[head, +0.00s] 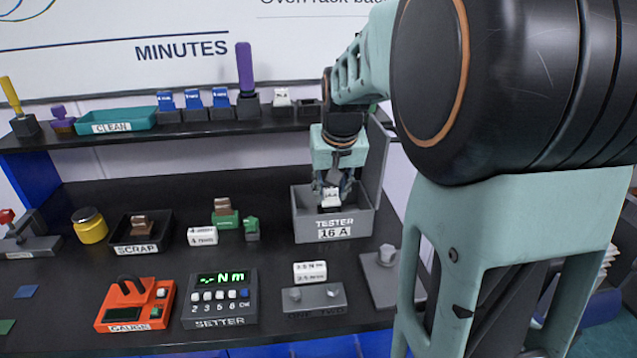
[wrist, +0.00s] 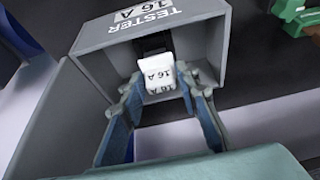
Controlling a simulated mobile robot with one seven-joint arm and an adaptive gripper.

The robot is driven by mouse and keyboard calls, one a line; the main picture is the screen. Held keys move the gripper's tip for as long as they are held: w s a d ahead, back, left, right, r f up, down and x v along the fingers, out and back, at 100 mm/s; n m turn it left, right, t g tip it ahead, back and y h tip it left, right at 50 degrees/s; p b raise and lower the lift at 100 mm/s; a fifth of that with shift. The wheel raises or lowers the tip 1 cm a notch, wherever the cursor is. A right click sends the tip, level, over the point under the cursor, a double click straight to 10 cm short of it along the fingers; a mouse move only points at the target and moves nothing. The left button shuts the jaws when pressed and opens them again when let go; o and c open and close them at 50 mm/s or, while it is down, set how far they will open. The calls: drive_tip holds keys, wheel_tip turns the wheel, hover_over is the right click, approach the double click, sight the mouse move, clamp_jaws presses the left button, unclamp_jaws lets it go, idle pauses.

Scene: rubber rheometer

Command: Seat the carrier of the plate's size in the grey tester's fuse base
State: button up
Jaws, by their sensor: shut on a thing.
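The grey tester (head: 303,222) is an open-topped box with a front plate (head: 336,233) reading "TESTER 16 A". My gripper (head: 331,187) reaches down into it and is shut on a white carrier (head: 331,200). In the wrist view the carrier (wrist: 156,74) is marked "16 A" and sits between the fingers of my gripper (wrist: 163,98). A black fuse base (wrist: 151,46) shows just beyond the carrier, inside the tester (wrist: 205,40). The carrier is at or right over the base; I cannot tell whether it is fully seated.
On the shelf stand several blue carriers (head: 193,98), another white carrier (head: 282,97) and a teal CLEAN tray (head: 115,121). The bench holds a SCRAP tray (head: 141,246), an orange gauge (head: 135,305), a SETTER (head: 220,300) and a grey block (head: 314,300) in front of the tester.

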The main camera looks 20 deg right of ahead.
idle(0.4)
drive_tip(key=shift+f+b, duration=1.1)
drive_tip(key=shift+f, duration=0.25)
drive_tip(key=o, duration=1.2)
drive_tip(key=shift+o, duration=0.2)
drive_tip(key=shift+r+p, duration=1.9)
drive_tip(key=shift+r, duration=0.65)
